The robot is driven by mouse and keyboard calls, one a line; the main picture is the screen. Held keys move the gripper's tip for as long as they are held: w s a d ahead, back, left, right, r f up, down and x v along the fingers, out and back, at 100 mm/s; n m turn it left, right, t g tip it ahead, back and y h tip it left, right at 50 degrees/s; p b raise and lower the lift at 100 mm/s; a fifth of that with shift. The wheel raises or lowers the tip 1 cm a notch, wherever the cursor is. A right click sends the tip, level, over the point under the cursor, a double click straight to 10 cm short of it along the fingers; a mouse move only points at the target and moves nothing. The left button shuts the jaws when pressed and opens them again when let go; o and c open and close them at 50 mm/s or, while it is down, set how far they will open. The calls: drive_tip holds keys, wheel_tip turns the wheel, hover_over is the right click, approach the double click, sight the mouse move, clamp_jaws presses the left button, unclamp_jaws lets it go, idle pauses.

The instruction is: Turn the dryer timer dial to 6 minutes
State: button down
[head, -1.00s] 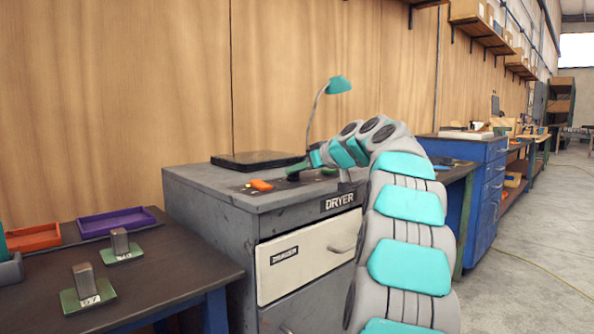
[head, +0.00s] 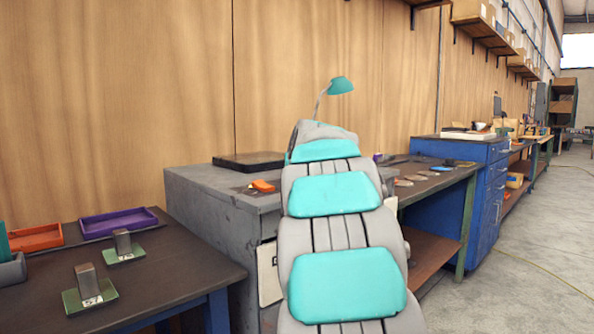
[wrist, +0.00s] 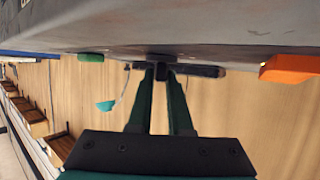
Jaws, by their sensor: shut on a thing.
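The grey dryer cabinet (head: 215,212) stands at the centre of the head view, partly behind my arm. My gripper is hidden behind my arm in that view. In the wrist view, which is upside down, my gripper (wrist: 161,74) has its two dark green fingers close together at the dryer's top surface. They are shut on a small dark knob (wrist: 160,60), which looks like the timer dial. Its markings and pointer cannot be read, so its setting is unclear.
An orange object (head: 262,186) lies on the dryer top; it also shows in the wrist view (wrist: 290,69). A green object (wrist: 91,57) is on the other side. A black slab (head: 248,161) and teal lamp (head: 340,86) are behind. A dark table (head: 165,265) stands left.

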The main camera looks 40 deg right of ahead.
drive_tip(key=shift+m+g+h, duration=0.4)
drive_tip(key=shift+m+h, duration=0.3)
drive_tip(key=c, duration=0.8)
unclamp_jaws()
drive_tip(key=shift+c, duration=0.2)
drive_tip(key=shift+b+v, duration=0.55)
drive_tip(key=shift+v, duration=3.4)
